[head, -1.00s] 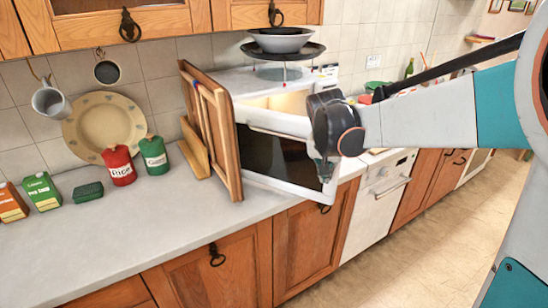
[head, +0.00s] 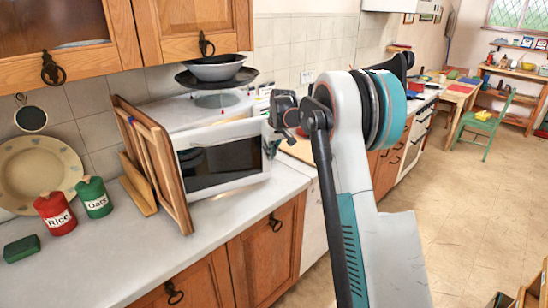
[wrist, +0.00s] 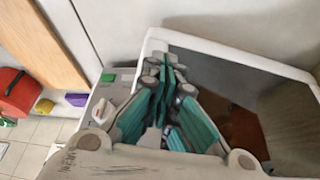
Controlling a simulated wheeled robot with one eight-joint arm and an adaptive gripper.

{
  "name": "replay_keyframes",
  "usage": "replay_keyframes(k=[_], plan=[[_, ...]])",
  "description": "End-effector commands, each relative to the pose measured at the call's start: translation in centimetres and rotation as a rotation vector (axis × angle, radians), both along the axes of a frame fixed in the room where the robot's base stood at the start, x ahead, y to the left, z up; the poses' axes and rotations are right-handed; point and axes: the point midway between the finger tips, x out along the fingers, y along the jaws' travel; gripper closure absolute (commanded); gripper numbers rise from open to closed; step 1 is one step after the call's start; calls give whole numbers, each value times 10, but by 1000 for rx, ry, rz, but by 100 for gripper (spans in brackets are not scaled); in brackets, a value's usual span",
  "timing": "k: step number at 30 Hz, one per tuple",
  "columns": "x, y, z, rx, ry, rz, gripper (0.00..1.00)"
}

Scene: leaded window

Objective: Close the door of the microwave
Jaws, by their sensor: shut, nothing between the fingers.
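The white microwave (head: 185,112) stands on the counter against the tiled wall. Its door (head: 225,129), a white frame around a dark window, covers the front; no lit interior shows. It looks shut or nearly shut; I cannot tell if a small gap is left. In the wrist view the door's white frame and dark window (wrist: 225,75) fill the right side. My gripper (wrist: 163,72), with teal fingers, is shut and empty close beside the door. In the head view it is at the microwave's right front edge, partly hidden by my arm; contact is unclear.
Wooden boards (head: 150,160) lean left of the microwave. A bowl (head: 213,67) on a dark plate stands on top. The red Rice tin (head: 55,214) and green Oats tin (head: 94,198) stand further left. The counter front (head: 150,255) is clear; open floor lies right.

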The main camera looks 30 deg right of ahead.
Motion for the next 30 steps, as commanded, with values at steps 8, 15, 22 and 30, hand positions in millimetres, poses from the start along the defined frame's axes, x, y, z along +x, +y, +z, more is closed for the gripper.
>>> replay_keyframes(k=[8, 15, 22, 30], plan=[[47, 0, 2, 1, 0, 124, 100], [78, 4, 2, 1, 0, 210, 100], [98, 7, 1, 0, 0, 268, 100], [110, 10, 1, 1, 0, 303, 100]])
